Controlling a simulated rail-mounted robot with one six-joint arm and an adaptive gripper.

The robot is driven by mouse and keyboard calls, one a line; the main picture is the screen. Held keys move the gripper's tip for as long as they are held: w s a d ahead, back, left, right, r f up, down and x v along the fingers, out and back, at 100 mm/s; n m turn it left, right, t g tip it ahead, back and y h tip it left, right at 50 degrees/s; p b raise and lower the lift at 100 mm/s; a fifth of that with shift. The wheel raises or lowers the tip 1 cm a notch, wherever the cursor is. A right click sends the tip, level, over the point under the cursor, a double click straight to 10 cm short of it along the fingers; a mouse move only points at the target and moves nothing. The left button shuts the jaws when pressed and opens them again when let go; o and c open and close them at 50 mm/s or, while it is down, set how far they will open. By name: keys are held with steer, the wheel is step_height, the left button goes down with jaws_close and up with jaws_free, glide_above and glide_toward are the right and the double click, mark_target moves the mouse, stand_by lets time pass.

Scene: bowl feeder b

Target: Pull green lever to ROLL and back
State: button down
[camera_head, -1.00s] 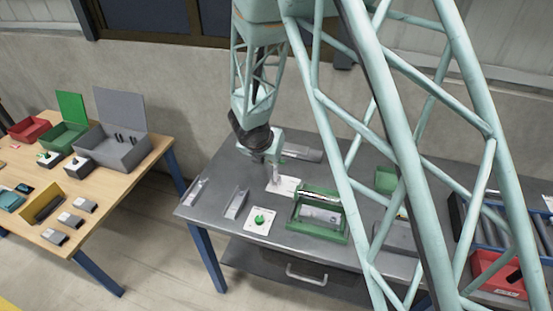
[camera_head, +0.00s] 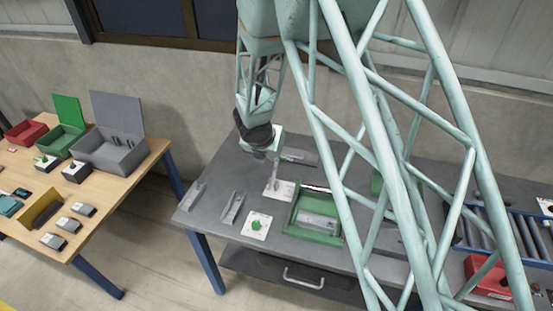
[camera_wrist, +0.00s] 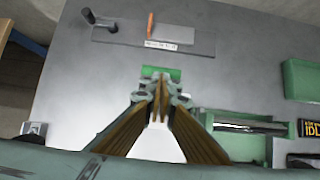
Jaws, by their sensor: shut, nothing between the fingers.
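My gripper (camera_wrist: 160,84) is shut and empty in the wrist view, its brown fingers pointing away from the camera. A small green bar (camera_wrist: 160,73) shows just past the fingertips and may be the lever's grip; I cannot tell whether they touch. A white plate (camera_wrist: 158,147) lies below the fingers. In the head view my gripper (camera_head: 272,172) hangs over this white plate (camera_head: 285,191) on the grey table, and the lever itself is not clear there. A black sign with yellow letters starting "IDL" (camera_wrist: 310,128) is at the right edge of the wrist view.
A green tray (camera_head: 309,235) with a grey cylinder stands right of the plate. A white plate with a green knob (camera_head: 256,225) is nearer the front. A grey plate with an orange stick (camera_wrist: 150,40) lies beyond the gripper.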

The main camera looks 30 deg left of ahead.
steer(key=shift+w+a+f, duration=0.15)
steer(key=shift+w+f, duration=0.1)
steer(key=shift+w, duration=0.55)
steer(key=shift+w+a+f, duration=0.15)
steer(key=shift+w+f, duration=0.1)
steer(key=shift+w, duration=0.5)
steer(key=shift+s+r, duration=0.1)
steer(key=shift+s+d+r, duration=0.1)
steer(key=shift+s+r, duration=0.4)
steer(key=shift+r, duration=0.05)
step_height(320, 180, up, 12)
steer(key=s+p, duration=0.1)
steer(key=p, duration=0.1)
steer(key=shift+s+d+f, duration=0.15)
steer(key=shift+f, duration=0.05)
